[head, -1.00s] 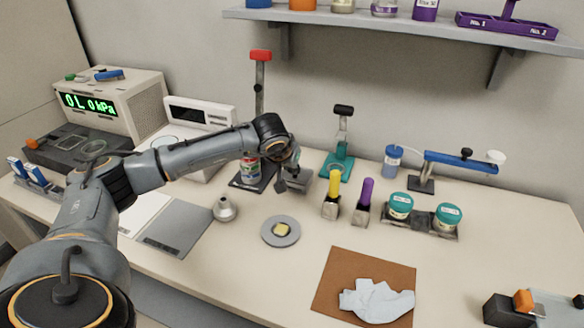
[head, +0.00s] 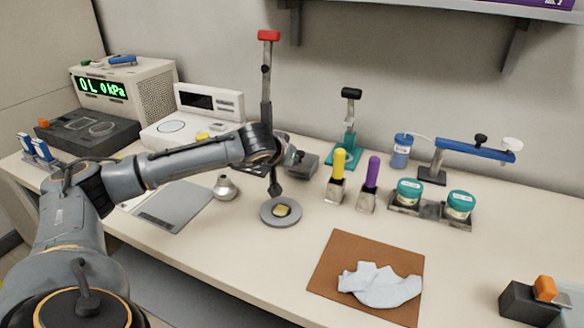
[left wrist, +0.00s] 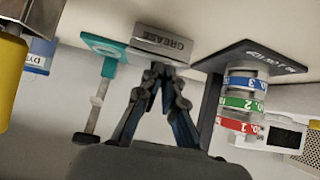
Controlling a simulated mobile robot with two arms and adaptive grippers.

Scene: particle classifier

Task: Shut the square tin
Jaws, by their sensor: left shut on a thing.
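The square tin (head: 304,166) is a small grey metal box on the bench, partly behind my left arm in the head view. In the left wrist view, which is upside down, the tin (left wrist: 163,42) shows a side lettered GREASE. My left gripper (head: 291,157) is at the tin. Its two fingertips (left wrist: 160,68) are close together at the tin's upper edge in the left wrist view, shut on a part of it. The fingers hide that edge, so I cannot tell how the lid sits. My right gripper is not in view.
Close by are a teal-based stand (head: 346,143), a post with a red top (head: 267,75), and yellow-handled (head: 338,163) and purple-handled (head: 373,172) tools. A grey dish (head: 272,219) with a yellow piece lies in front. A brown mat (head: 335,262) holds a cloth.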

